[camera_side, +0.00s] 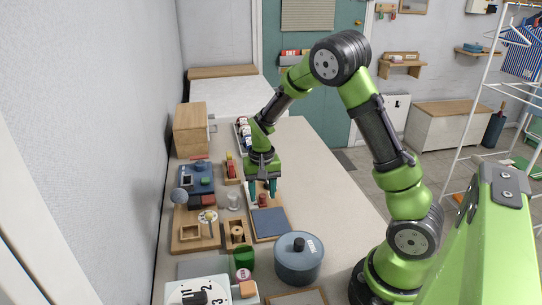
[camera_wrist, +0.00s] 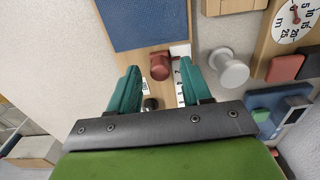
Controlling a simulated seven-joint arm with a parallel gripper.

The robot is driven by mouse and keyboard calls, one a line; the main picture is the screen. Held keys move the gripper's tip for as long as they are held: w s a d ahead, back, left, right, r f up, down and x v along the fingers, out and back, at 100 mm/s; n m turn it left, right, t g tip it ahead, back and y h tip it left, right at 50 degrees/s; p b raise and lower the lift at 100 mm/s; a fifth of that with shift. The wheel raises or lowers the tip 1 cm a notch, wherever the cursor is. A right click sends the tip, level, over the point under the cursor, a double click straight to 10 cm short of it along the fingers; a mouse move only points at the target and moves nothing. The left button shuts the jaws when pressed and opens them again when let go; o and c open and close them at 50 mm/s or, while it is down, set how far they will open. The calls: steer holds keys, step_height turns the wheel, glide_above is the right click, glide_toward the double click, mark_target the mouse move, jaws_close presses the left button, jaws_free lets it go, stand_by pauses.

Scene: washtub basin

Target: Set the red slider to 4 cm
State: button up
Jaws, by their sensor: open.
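The red slider (camera_wrist: 160,66) is a small round red knob on a wooden board with a blue panel (camera_wrist: 147,22). A white scale strip (camera_wrist: 181,76) with dark numbers runs beside it; some marks are hidden by a finger, so I cannot read the slider's setting. The red slider also shows in the side view (camera_side: 262,202), just below my gripper (camera_side: 263,190). My gripper is open, its two teal fingers pointing down. In the wrist view the red knob appears between and just beyond the fingertips (camera_wrist: 160,76); I cannot tell whether they touch it.
A dark knob (camera_wrist: 150,103) shows between the fingers. In the side view a blue-grey lidded pot (camera_side: 298,262) and a green cup (camera_side: 243,257) stand nearer the camera. The tabletop's right side is clear.

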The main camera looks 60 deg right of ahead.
jaws_close()
stand_by(0.3)
steer(key=shift+w+d, duration=1.45)
jaws_free()
